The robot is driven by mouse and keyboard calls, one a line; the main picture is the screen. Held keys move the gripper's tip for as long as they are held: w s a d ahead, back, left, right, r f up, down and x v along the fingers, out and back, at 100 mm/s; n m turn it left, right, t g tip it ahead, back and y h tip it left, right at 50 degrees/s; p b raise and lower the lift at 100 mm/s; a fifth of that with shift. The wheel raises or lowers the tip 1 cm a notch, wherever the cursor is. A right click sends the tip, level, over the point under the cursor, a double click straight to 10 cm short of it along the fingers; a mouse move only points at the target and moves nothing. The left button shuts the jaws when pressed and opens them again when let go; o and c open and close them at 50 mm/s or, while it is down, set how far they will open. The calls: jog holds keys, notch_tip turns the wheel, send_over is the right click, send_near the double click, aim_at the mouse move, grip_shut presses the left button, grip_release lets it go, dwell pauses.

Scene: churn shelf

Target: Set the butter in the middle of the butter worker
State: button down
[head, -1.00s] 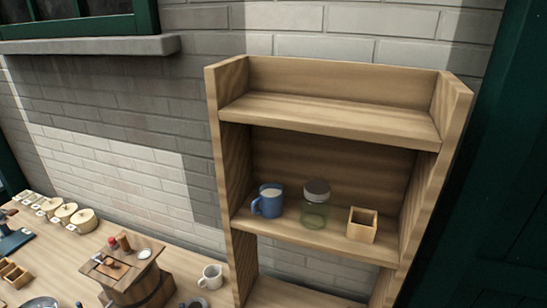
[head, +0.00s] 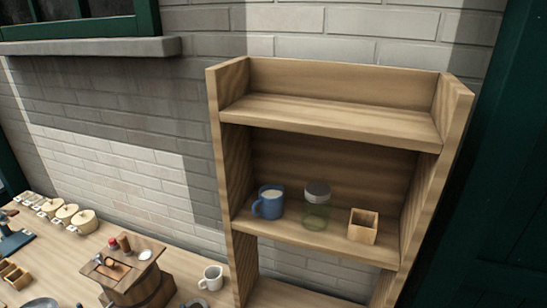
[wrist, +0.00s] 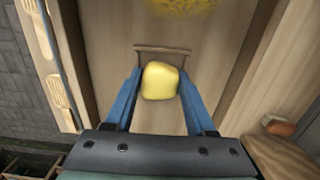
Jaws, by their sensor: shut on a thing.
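The butter (wrist: 160,84) is a rounded yellow block in the wrist view. My gripper (wrist: 160,76) has its two blue fingers on either side of it and is shut on it. Beyond the butter lies a pale wooden surface (wrist: 205,50) with raised sides and a thin bar across it. A yellow patch (wrist: 187,5) shows at its top edge. I cannot tell for sure that this is the butter worker, or how far the butter is from it. My gripper and the butter do not show in the head view.
A wooden shelf (head: 330,118) holds a blue mug (head: 268,205), a glass jar (head: 316,212) and a small wooden box (head: 363,228). Pale slotted utensils (wrist: 57,92) hang at left.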

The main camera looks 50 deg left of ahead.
jog(key=shift+c, duration=0.8)
grip_release()
jog(key=c, duration=0.4)
jog(key=shift+r, duration=0.15)
jog(key=shift+w+d+r+p, duration=0.1)
jog(key=shift+r+p, duration=1.4)
jog(key=shift+p, duration=0.1)
jog(key=shift+d+r+p, duration=0.1)
jog(key=shift+r+p, duration=1.35)
jog(key=shift+p, duration=0.15)
